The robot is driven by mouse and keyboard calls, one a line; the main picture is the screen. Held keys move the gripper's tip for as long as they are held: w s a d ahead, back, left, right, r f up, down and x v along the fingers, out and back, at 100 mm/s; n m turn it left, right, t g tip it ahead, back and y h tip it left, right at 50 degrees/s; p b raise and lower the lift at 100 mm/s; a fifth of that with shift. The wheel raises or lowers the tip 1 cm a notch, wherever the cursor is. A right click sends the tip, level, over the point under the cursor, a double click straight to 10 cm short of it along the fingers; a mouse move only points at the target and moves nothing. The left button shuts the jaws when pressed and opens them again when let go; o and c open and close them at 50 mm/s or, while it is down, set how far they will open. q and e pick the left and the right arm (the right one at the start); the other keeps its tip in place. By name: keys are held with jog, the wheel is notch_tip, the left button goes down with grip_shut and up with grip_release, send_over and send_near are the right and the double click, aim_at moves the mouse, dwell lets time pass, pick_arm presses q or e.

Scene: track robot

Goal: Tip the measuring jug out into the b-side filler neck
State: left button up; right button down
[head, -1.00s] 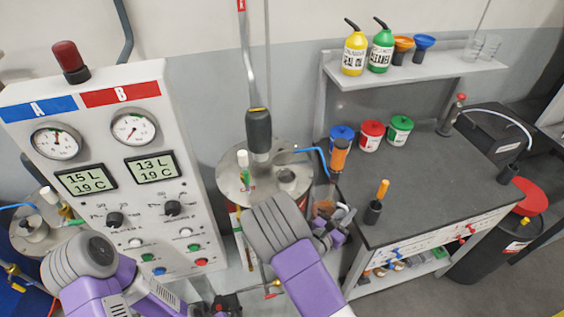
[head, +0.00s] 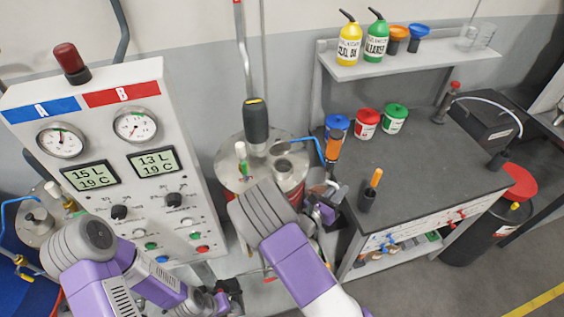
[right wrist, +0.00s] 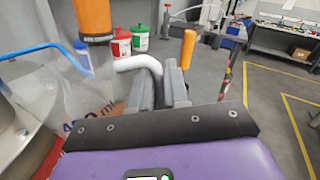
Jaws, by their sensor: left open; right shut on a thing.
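My right gripper (right wrist: 168,88) is shut on the handle. In the head view, my right gripper (head: 322,207) is beside the right edge of the B-side drum lid (head: 232,180), and my arm hides most of the jug. A round fitting on the lid, apparently the filler neck (head: 283,164), is left of and beyond that gripper. My left gripper (head: 226,299) is open, low in front of the control panel, partly cut off.
The control panel (head: 105,115) stands left of the drum. The grey bench (head: 420,165) on the right carries cans, an orange-handled tool (head: 371,186) and a pump.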

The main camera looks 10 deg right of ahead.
aim_at(327, 174)
jog(key=w+a+r+n+p, duration=0.2)
jog(key=r+n, duration=0.1)
jog(key=w+a+r+n+t+p, duration=0.1)
jog(key=r, duration=0.1)
jog(key=shift+w+r+n, duration=0.2)
jog(key=shift+n, duration=0.2)
jog(key=shift+w+a+r+n+t+p, duration=0.15)
jog(key=shift+w+a+r+n+p, duration=0.25)
jog(key=shift+r+n, duration=0.3)
jog(key=shift+w+a+r+n+t+p, duration=0.25)
jog(key=shift+r+n+p, duration=0.25)
jog(key=shift+n, duration=0.35)
jog(key=shift+w+a+r+n+t+p, duration=0.1)
jog(key=shift+w+a+r+n+p, duration=0.25)
jog(key=shift+r+n, duration=0.35)
jog(key=shift+w+a+r+n+p, duration=0.25)
jog(key=shift+r+n+p, duration=0.15)
jog(key=shift+n, duration=0.25)
jog(key=shift+w+a+r+n, duration=0.1)
jog(key=shift+w+r+n, duration=0.1)
jog(key=shift+r+n, duration=0.15)
jog(key=shift+w+a+n, duration=0.1)
jog(key=shift+n, duration=0.15)
jog(key=shift+w+a+r+n+t, duration=0.2)
jog(key=shift+w+r+n+t, duration=0.1)
jog(key=shift+n+t, duration=0.1)
jog(key=shift+w+a+r+n+p, duration=0.2)
jog(key=shift+w+a+n+p, duration=0.15)
jog(key=shift+p, duration=0.4)
